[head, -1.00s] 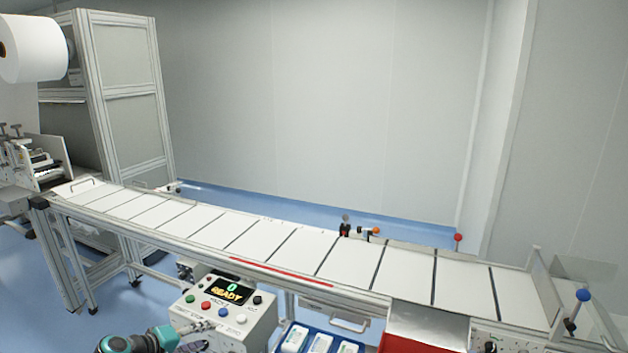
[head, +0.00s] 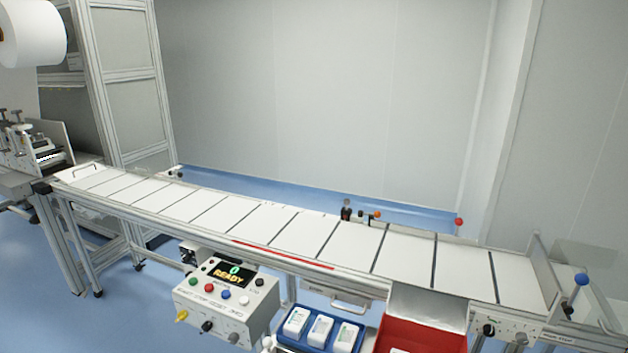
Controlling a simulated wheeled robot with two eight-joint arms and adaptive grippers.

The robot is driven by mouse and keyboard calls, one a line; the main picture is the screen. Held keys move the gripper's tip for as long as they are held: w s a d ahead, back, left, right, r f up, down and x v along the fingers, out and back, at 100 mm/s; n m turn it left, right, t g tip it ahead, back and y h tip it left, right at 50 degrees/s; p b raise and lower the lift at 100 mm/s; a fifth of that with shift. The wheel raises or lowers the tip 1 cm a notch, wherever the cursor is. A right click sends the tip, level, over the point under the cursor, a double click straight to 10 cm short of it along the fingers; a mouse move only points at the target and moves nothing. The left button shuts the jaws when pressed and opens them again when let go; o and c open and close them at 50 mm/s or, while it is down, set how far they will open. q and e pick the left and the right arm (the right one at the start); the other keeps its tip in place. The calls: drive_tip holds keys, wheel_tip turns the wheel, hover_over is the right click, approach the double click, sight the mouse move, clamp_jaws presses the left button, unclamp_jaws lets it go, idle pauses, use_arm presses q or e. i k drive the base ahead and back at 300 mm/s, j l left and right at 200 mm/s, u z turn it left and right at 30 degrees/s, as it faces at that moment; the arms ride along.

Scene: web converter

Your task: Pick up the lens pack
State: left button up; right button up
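Three white packs with small printed labels, which may be the lens packs, sit side by side in a blue tray (head: 283,330) at the bottom centre of the head view. They are a left pack (head: 296,321), a middle pack (head: 320,328) and a right pack (head: 345,336).
A conveyor with white panels (head: 306,236) runs across the view behind the tray. A control box (head: 226,306) with a display reading READY stands left of the tray. A red bin (head: 423,335) stands to its right. A white roll (head: 32,33) hangs at upper left.

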sight(293, 328)
drive_tip(key=i+j, duration=0.3)
drive_tip(key=i, duration=0.15)
drive_tip(key=i+j+z, duration=0.15)
drive_tip(key=i, duration=0.3)
drive_tip(key=j, duration=0.1)
